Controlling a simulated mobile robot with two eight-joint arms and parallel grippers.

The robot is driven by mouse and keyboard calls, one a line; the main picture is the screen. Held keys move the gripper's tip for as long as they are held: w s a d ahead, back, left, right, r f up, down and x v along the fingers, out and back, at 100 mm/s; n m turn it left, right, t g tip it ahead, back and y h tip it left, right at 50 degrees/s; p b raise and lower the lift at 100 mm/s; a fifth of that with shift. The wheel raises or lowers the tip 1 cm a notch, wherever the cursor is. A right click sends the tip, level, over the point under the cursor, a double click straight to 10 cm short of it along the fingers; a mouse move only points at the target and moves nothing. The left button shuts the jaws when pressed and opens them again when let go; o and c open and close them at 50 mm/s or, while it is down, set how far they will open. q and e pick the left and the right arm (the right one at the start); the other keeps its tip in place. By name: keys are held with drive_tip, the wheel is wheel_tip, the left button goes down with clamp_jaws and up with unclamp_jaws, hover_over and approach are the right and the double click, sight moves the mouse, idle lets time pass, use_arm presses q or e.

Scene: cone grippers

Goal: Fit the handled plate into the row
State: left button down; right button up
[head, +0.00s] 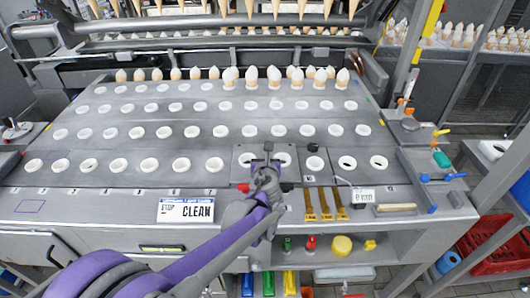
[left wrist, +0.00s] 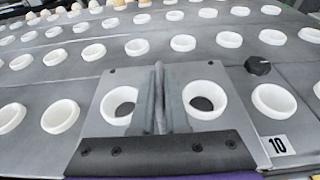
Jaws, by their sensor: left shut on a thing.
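The handled plate (head: 240,172) is a grey rectangular plate with two white rings and an upright handle between them. It lies about level in the front row, right of centre. My left gripper (head: 266,160) is shut on its handle from above. In the left wrist view the plate (left wrist: 98,92) fills the middle, and the gripper (left wrist: 160,100) is at the handle. Dark holes show through both rings. I cannot tell whether the plate is fully seated or slightly raised. The row's fixed rings continue on both sides, with one (left wrist: 273,103) close on the right.
A black knob (head: 307,147) stands just behind the plate at its right. A CLEAN sign (head: 186,210), yellow-brown strips (head: 325,204) and a small display (head: 363,196) sit along the front. Tipped cones (head: 252,76) stand in the back row, below a machine bar.

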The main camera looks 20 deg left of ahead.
use_arm(q)
drive_tip(key=shift+f+b, duration=0.75)
drive_tip(key=shift+f, duration=0.25)
idle(0.3)
drive_tip(key=c, duration=0.8)
unclamp_jaws()
drive_tip(key=shift+c, duration=0.2)
drive_tip(key=v, duration=1.1)
drive_tip(key=shift+f, duration=0.1)
